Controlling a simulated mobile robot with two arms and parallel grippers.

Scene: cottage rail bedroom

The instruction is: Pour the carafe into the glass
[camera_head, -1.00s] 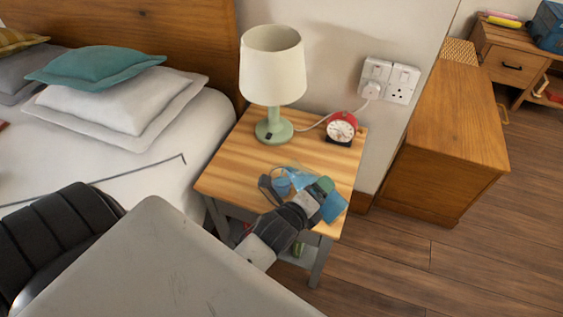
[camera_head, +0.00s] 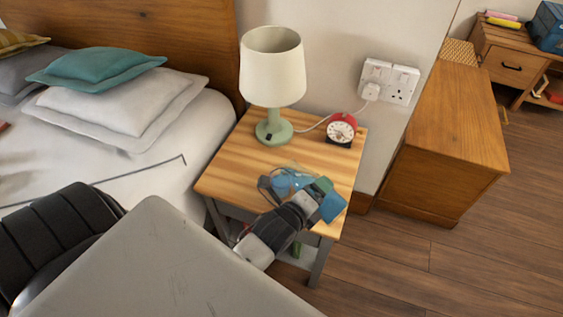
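My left gripper (camera_head: 294,189) reaches over the front of the bedside table, with a dark finger on the left and a teal and blue part on the right. Between its fingers is a clear vessel with blue liquid, which looks like the carafe (camera_head: 290,178). The gripper appears shut on it. The carafe seems tilted well over, but its outline is faint and the gripper hides part of it. I cannot make out the glass as a separate thing; it may be hidden behind the carafe or hand. My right gripper is not in view.
The wooden bedside table (camera_head: 232,165) carries a green lamp (camera_head: 273,70) and a red alarm clock (camera_head: 341,128) at the back. A lamp cable runs to the wall socket (camera_head: 389,81). The bed (camera_head: 175,165) stands left, a wooden cabinet (camera_head: 445,150) right. The table's left part is bare.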

